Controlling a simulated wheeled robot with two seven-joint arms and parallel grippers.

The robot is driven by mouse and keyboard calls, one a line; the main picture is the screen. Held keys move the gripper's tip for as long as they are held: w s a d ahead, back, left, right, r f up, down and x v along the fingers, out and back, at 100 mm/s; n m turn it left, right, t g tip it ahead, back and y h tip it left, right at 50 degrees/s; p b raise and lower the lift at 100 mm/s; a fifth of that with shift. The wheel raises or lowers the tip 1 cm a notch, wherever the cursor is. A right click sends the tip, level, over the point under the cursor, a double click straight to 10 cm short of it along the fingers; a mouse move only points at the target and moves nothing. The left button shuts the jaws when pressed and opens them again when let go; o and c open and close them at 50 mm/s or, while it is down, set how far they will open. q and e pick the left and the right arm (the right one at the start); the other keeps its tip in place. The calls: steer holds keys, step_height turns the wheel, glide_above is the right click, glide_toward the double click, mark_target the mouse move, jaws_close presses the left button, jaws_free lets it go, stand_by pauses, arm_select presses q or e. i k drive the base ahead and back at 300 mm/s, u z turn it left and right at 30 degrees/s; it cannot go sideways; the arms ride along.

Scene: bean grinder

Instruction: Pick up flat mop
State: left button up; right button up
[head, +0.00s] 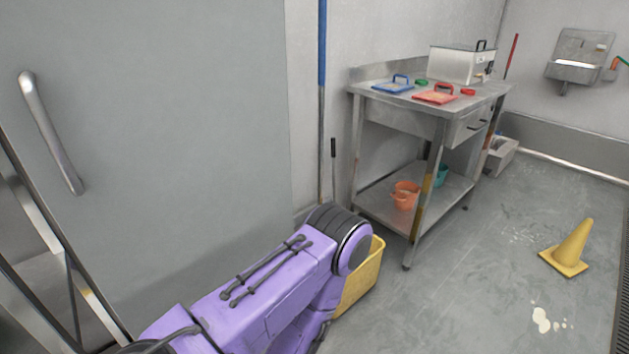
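A tall pole (322,60), blue above and grey below, stands against the wall left of the steel table. It may be the flat mop's handle; its lower end is hidden behind my purple arm. A thinner dark handle (333,160) stands just right of it. No mop head can be made out. My purple arm comes in from the lower left and its elbow covers the floor below the poles. Neither gripper is in view.
A steel table (470,100) holds a blue flat item (390,88), a red one (434,98) and a white box (456,66). A yellow bucket (366,278) stands partly behind my arm. A yellow cone (574,245) and a pale spill (541,320) are on the right floor.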

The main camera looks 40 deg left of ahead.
mark_target(322, 4)
steer(key=z, duration=0.9)
steer(key=i, duration=0.95)
steer(key=u, duration=1.1)
steer(key=i, duration=1.05)
steer(key=u, duration=3.05)
